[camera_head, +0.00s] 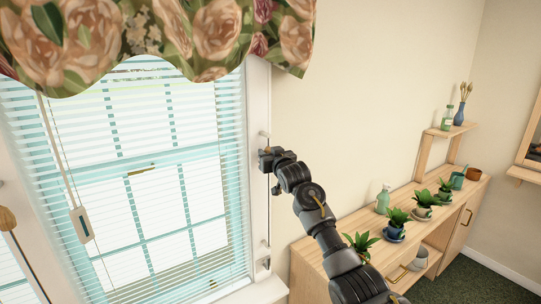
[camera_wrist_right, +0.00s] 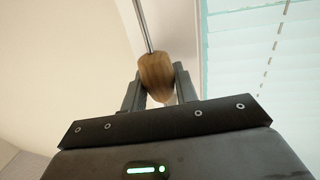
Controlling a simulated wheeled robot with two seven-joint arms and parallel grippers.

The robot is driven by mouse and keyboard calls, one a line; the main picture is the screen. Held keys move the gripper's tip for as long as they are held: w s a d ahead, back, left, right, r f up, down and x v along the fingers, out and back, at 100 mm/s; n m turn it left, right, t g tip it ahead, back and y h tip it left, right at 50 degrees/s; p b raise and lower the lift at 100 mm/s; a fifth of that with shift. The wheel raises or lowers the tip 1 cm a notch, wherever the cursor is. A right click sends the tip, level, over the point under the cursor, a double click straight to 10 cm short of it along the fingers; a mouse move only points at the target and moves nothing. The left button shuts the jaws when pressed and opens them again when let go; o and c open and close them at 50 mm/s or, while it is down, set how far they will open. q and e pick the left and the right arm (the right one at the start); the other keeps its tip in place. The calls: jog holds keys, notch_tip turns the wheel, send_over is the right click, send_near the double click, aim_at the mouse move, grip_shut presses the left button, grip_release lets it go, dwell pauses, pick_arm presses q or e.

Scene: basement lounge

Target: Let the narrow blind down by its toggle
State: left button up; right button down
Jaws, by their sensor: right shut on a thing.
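My right gripper (camera_head: 266,158) is at the right side of the window frame, below the valance. In the right wrist view its two fingers (camera_wrist_right: 158,90) are shut on a brown wooden toggle (camera_wrist_right: 157,70), one on each side. A thin cord or rod (camera_wrist_right: 144,25) runs up from the toggle's top. A white slatted blind (camera_head: 160,185) covers the window beside the gripper, with slats spread down to near the sill; part of it also shows in the wrist view (camera_wrist_right: 265,60). I cannot tell whether this is the narrow blind. My left gripper is out of view.
A floral valance (camera_head: 160,35) hangs above. A wooden cabinet (camera_head: 310,268) with potted plants and a soap bottle (camera_head: 383,200) stands right, beneath my right arm.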

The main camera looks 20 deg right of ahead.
jog(key=c, duration=1.1)
grip_release()
jog(key=shift+r, duration=0.3)
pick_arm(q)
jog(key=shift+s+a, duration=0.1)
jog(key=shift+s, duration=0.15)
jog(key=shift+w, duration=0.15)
pick_arm(e)
jog(key=shift+f, duration=0.1)
jog(key=shift+s+f+b, duration=0.15)
jog(key=shift+s+b, duration=0.25)
jog(key=shift+s, duration=0.2)
pick_arm(q)
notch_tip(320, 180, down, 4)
jog(key=b, duration=0.3)
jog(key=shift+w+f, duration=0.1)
pick_arm(e)
jog(key=s, duration=0.6)
jog(key=s+d, duration=0.1)
jog(key=s, duration=0.2)
jog(key=shift+s+d+r, duration=0.1)
jog(key=shift+s+r, duration=0.1)
jog(key=shift+s, duration=0.05)
